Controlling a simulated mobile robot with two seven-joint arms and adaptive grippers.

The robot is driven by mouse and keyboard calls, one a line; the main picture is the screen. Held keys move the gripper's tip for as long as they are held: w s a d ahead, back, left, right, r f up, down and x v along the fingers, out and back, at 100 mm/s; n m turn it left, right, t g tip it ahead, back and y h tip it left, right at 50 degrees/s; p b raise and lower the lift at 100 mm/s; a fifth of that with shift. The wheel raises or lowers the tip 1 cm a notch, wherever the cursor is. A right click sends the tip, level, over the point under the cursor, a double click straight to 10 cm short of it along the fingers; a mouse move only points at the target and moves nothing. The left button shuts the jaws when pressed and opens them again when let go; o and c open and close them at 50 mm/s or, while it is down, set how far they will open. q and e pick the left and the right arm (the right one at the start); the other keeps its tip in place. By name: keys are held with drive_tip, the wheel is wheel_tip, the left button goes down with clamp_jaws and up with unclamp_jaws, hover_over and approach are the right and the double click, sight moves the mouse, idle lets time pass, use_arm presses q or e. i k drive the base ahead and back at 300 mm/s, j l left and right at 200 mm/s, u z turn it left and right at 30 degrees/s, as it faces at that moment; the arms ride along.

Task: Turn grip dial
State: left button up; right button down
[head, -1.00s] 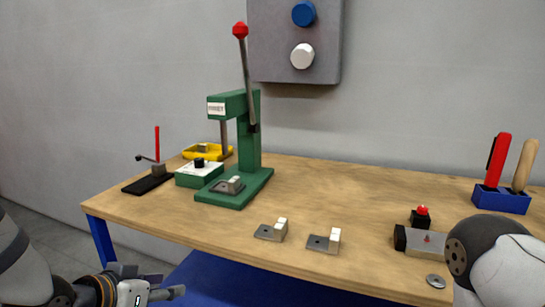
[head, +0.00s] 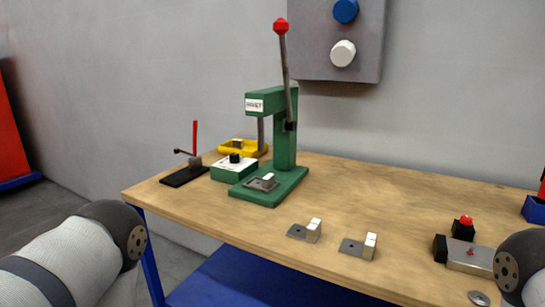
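A green box with a white top (head: 234,169) stands on the table to the left of the green press and carries a black dial knob (head: 235,158). A grey wall panel (head: 330,65) behind the press also carries a blue round knob (head: 346,10) and a white faceted knob (head: 343,53). The pictures do not label which is the grip dial. Neither gripper shows in the head view; only a thick link of my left arm is at lower left and part of my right arm at the right edge. Nothing touches the knobs.
The green press (head: 284,150) has a tall red-tipped lever. A yellow tray (head: 243,148) and a black-based red-handled fixture (head: 184,175) are at the left. Two small metal brackets (head: 305,231) (head: 358,246) lie in front. A red-button block (head: 466,228) and grey fixture (head: 470,257) are at right.

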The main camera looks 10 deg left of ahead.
sight(234, 158)
drive_tip(key=i+j+z, duration=0.15)
drive_tip(key=i+j, duration=0.65)
drive_tip(key=k+j+z, duration=0.35)
drive_tip(key=k+j, duration=0.05)
drive_tip(key=j, duration=0.1)
